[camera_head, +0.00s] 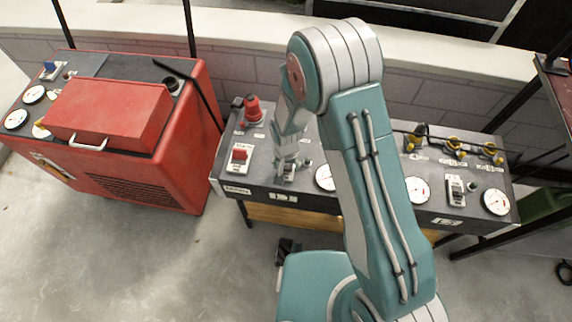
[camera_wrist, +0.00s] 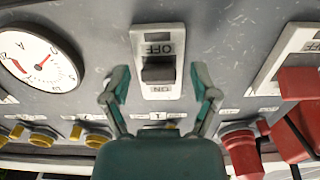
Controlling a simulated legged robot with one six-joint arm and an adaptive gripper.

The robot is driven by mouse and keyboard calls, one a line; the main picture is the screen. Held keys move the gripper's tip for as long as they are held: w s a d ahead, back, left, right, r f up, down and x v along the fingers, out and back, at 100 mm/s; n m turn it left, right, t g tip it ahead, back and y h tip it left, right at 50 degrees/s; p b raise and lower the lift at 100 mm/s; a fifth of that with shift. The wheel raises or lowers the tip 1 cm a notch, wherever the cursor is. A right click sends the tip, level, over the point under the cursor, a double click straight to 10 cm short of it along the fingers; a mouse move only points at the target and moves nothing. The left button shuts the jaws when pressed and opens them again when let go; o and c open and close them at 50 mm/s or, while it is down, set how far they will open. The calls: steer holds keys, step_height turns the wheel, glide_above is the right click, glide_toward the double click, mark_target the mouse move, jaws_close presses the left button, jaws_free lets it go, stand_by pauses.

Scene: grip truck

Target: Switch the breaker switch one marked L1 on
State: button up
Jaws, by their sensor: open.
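A breaker switch (camera_wrist: 158,70) with a black toggle sits on a white plate marked OFF and ON, upside down in the wrist view. The toggle lies between the two words. I cannot read an L1 mark. My gripper (camera_wrist: 160,84) is open, with one finger on each side of the plate and nothing held. In the head view, my gripper (camera_head: 287,168) is over the left part of the dark control panel (camera_head: 262,190) and mostly hides this switch. Contact with the toggle cannot be told.
A red switch (camera_head: 239,155) and a red emergency knob (camera_head: 253,109) are left of my gripper. A dial gauge (camera_wrist: 38,57) is beside the switch. Another switch (camera_head: 456,190) and yellow knobs (camera_head: 453,146) are farther right. A red machine (camera_head: 150,150) stands left.

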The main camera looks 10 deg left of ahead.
jaws_close()
steer(key=shift+w+g, duration=0.15)
steer(key=shift+g, duration=0.15)
steer(key=g, duration=0.1)
steer(key=w+g, duration=0.1)
steer(key=g, duration=0.2)
steer(key=shift+w, duration=0.3)
steer(key=shift+w+f+g, duration=0.1)
steer(key=shift+w+g, duration=0.15)
steer(key=shift+g, duration=0.6)
steer(key=shift+w+f+g, duration=0.1)
steer(key=shift+w+g, duration=0.15)
steer(key=shift+g, duration=0.65)
steer(key=shift+w+g, duration=0.25)
steer(key=shift+g, duration=0.6)
